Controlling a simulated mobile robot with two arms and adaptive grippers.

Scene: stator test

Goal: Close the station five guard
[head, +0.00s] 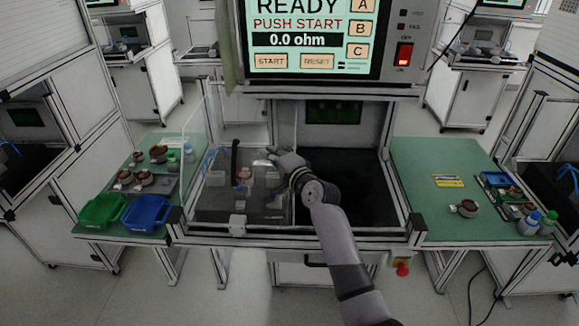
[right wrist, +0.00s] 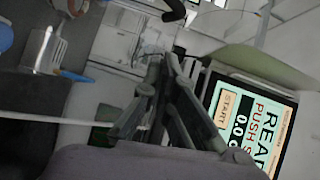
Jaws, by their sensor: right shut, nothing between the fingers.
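The station guard (head: 215,190) is a clear panel across the left part of the station opening in the head view. The right part of the opening is uncovered, showing the dark interior. A dark upright bar (head: 235,158), like a handle, shows at the panel. My right gripper (head: 268,154) is shut and empty, pointing left, to the right of that bar and apart from it. Whether it is in front of or behind the clear panel is hard to tell. In the right wrist view the closed fingers (right wrist: 164,72) show beside the screen. My left gripper is not in view.
The station screen (head: 305,35) above reads READY, PUSH START and 0.0 ohm. Green side tables hold a green bin (head: 101,210), a blue bin (head: 147,212) and stators on the left, and a stator (head: 467,208) and bottles (head: 530,222) on the right. A red button (head: 402,269) sits below.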

